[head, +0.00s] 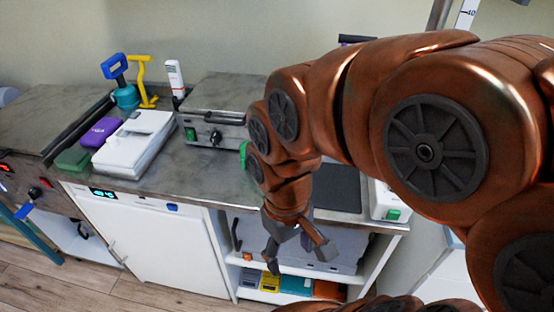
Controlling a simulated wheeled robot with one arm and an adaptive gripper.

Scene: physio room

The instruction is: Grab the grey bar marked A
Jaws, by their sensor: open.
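My gripper (298,258) hangs below my copper arm in the head view, in front of the open shelf under the counter. Its two dark fingers are spread apart with nothing between them. I cannot make out a grey bar with a letter A on it. A large grey case-like object (345,252) lies on the upper shelf behind my gripper and is partly hidden by it. A dark, curved, upright piece (236,236) stands at the shelf's left side. No marking is readable on either. My arm hides part of the counter.
The counter (190,165) holds a white box (134,140), a purple box (101,131), a green box (72,159), a metal appliance (215,108) and a dark flat panel (338,188). Coloured boxes (297,284) sit on the lower shelf. The wooden floor at lower left is clear.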

